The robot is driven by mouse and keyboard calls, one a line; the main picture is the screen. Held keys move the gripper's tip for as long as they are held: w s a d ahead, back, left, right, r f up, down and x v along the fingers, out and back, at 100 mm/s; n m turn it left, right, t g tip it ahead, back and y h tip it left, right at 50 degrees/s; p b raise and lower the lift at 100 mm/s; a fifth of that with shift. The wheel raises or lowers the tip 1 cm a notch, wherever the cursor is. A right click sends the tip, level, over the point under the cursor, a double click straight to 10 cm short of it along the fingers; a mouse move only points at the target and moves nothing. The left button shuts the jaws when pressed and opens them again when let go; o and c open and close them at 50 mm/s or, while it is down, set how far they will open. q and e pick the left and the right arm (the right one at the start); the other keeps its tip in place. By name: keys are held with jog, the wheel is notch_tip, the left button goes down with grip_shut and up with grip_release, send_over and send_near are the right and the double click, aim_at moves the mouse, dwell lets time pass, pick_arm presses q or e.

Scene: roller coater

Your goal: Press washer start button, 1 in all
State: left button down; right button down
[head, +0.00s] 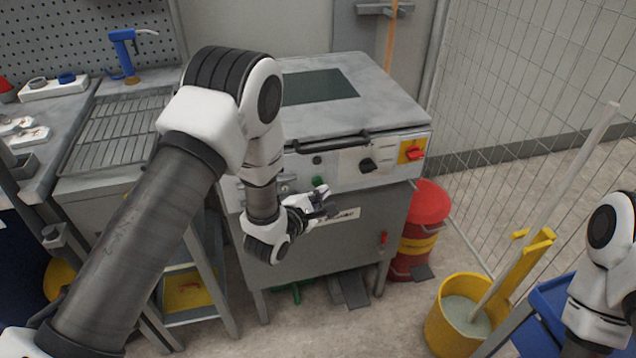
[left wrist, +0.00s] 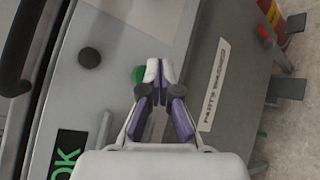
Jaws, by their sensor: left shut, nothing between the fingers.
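The washer (head: 340,215) is a grey metal cabinet with a lid and a sloped light front panel. Its green start button (head: 318,181) is on that panel and shows in the left wrist view (left wrist: 138,74), partly covered by a fingertip. My left gripper (head: 328,200) is shut and empty in front of the panel. In the left wrist view its closed fingertips (left wrist: 154,70) are right beside the button, overlapping its edge. I cannot tell whether they touch it. Part of my right arm shows at the right edge, but its gripper is out of view.
A black round button (left wrist: 90,58), a black knob (head: 368,165) and a red switch (head: 413,153) on a yellow plate share the panel. A black handle bar (head: 332,142) runs above it. A red bin (head: 420,225) and yellow mop bucket (head: 460,315) stand to the right.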

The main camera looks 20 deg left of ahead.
dwell(0.4)
pick_arm(q)
jog(key=shift+w+a, duration=0.25)
jog(key=shift+w, duration=0.1)
jog(key=shift+w+a, duration=0.25)
jog(key=shift+w, duration=0.1)
dwell(0.7)
jog(key=shift+s+d, duration=0.5)
jog(key=shift+s, duration=0.2)
jog(key=shift+p, duration=0.3)
jog(key=s+d, duration=0.2)
jog(key=s+p, duration=0.1)
jog(key=s, duration=0.1)
jog(key=shift+s+d, duration=0.1)
jog(key=shift+d, duration=0.3)
dwell(0.3)
